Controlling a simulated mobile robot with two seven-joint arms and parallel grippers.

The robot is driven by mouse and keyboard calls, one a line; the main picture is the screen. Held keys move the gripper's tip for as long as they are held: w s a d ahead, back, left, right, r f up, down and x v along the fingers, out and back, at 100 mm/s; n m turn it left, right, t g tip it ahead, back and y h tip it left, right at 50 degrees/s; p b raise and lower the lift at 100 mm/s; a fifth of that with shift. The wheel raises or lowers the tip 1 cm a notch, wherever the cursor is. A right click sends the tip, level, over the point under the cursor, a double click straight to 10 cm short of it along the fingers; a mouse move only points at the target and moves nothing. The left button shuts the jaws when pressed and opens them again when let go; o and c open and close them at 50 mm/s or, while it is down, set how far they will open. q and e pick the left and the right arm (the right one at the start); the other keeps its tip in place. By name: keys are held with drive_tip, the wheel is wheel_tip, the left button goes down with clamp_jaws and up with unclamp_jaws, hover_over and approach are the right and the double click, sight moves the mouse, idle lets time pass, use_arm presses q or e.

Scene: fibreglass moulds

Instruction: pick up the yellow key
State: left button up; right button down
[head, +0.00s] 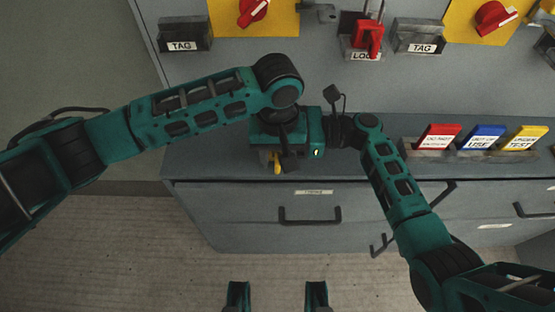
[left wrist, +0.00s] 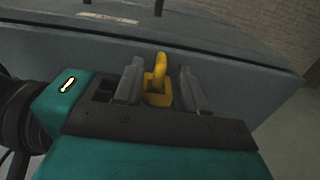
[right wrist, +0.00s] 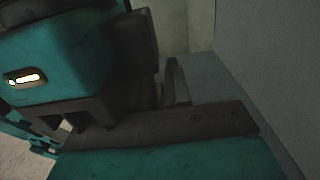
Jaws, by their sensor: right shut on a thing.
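The yellow key (left wrist: 158,88) shows in the left wrist view between the two fingers of my left gripper (left wrist: 160,85), which stand apart around it. In the head view, a small yellow part (head: 277,163) shows below my left gripper (head: 282,158), near the front edge of the cabinet top; the arm hides most of it. My right gripper (head: 335,131) is close beside the left one, to its right. In the right wrist view, its fingers (right wrist: 168,85) are mostly hidden by a teal and dark gripper body. What it grips cannot be made out.
The grey cabinet top (head: 230,110) has drawers with a handle (head: 310,222) below. Red, blue and yellow signs (head: 480,137) stand in a rack at the right. A red lock (head: 368,38) and tag holders (head: 184,35) are on the panel behind. The floor in front is clear.

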sight(278, 165)
use_arm(q)
clamp_jaws()
drive_tip(key=shift+r, duration=0.1)
idle(0.4)
drive_tip(key=shift+s+r, duration=0.15)
drive_tip(key=shift+r, duration=0.05)
drive_tip(key=r, duration=0.4)
drive_tip(key=s+r, duration=0.1)
drive_tip(key=r, duration=0.1)
drive_tip(key=shift+r, duration=0.3)
use_arm(e)
drive_tip(key=shift+f, duration=0.15)
use_arm(q)
drive_tip(key=s, duration=1.8)
drive_tip(key=shift+s, duration=0.35)
drive_tip(key=shift+f, duration=0.1)
use_arm(e)
drive_tip(key=c, duration=1)
unclamp_jaws()
